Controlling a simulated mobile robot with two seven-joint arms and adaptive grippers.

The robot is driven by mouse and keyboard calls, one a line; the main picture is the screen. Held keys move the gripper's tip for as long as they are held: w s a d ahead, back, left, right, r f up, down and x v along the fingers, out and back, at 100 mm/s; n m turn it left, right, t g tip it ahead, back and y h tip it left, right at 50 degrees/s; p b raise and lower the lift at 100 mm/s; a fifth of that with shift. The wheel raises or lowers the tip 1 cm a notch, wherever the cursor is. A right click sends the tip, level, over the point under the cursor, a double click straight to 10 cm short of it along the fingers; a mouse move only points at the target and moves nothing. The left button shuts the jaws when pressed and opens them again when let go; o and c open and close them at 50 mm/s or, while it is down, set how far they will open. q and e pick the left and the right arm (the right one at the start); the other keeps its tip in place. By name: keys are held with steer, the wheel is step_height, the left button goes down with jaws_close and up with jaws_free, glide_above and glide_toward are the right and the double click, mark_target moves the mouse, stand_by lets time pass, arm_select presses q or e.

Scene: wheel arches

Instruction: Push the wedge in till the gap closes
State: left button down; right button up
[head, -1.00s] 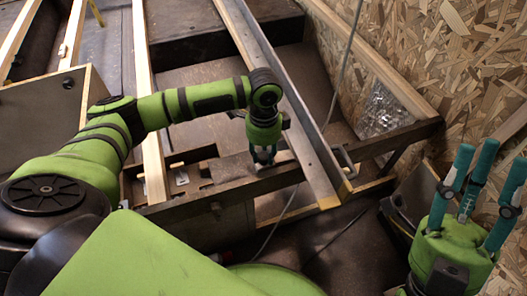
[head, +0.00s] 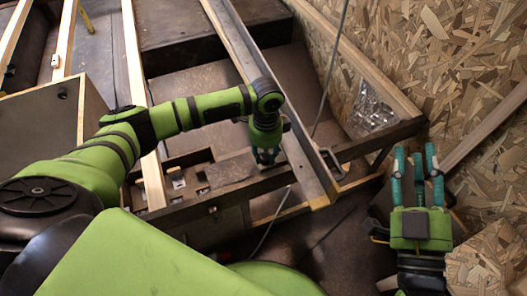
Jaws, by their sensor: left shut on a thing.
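My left gripper (head: 266,157) points down beside the long dark rail (head: 272,85), over the dark cross beam (head: 235,190). It is shut on a small piece, probably the wedge, which its fingers and the beam mostly hide. I cannot make out the wedge's shape or the width of the gap. My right gripper (head: 417,163) is at the right with its teal fingers pointing up, apart and empty. It is away from the rail and the beam.
A metal handle (head: 333,163) stands beside the rail's near end. A chipboard wall (head: 440,60) closes off the right, with a chipboard block (head: 490,260) near my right gripper. Pale wooden strips (head: 135,60) run at the left. A thin cable hangs behind the rail.

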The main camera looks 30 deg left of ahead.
arm_select(q)
steer(key=shift+w+d, duration=0.1)
steer(key=c, duration=0.9)
jaws_free()
step_height(320, 180, up, 12)
steer(key=shift+w, duration=0.25)
